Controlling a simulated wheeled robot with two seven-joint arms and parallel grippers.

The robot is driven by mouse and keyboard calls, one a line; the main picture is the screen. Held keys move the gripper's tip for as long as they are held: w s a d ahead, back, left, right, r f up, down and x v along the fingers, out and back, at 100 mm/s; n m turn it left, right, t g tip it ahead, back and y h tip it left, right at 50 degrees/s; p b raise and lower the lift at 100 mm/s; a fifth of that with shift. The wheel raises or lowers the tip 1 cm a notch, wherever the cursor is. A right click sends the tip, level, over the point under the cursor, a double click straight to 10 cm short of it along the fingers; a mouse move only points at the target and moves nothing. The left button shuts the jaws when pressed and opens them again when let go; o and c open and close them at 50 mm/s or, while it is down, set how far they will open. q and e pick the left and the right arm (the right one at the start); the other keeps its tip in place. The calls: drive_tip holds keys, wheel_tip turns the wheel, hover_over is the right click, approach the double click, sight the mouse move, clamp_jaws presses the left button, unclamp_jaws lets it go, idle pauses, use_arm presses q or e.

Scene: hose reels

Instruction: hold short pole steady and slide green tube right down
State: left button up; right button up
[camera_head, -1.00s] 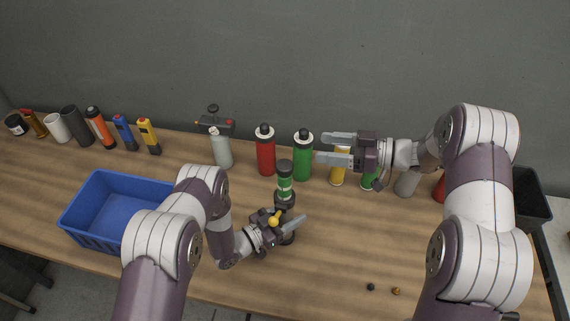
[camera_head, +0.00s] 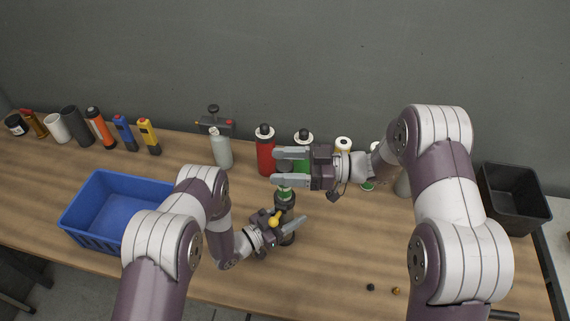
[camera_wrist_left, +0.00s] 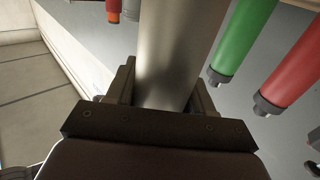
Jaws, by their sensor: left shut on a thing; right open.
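The short pole (camera_head: 285,206) stands upright on the table, and its dark grey part shows above my left gripper (camera_head: 288,226). That gripper is shut around the pole; in the left wrist view the pole (camera_wrist_left: 180,50) is a thick grey cylinder between the jaws. The green tube (camera_head: 285,192) is around the pole above my left gripper. Only a green sliver of it shows, as my right gripper hides its upper part. My right gripper (camera_head: 276,167) is open, its fingers pointing left at the top of the pole and tube. I cannot tell whether they touch.
A red bottle (camera_head: 265,155) and a green bottle (camera_head: 303,137) stand close behind. A grey bottle (camera_head: 221,150) is left of them. A blue crate (camera_head: 85,240) stands left and a black bin (camera_head: 520,205) right. The front right table is mostly clear, with two small balls (camera_head: 383,289).

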sight(285, 189)
clamp_jaws()
wheel_tip(285, 189, down, 8)
drive_tip(key=shift+r, duration=0.15)
drive_tip(key=shift+d+f, duration=0.1)
drive_tip(key=shift+f, duration=0.3)
unclamp_jaws()
drive_tip(key=d, duration=1.2)
drive_tip(key=shift+s, duration=0.2)
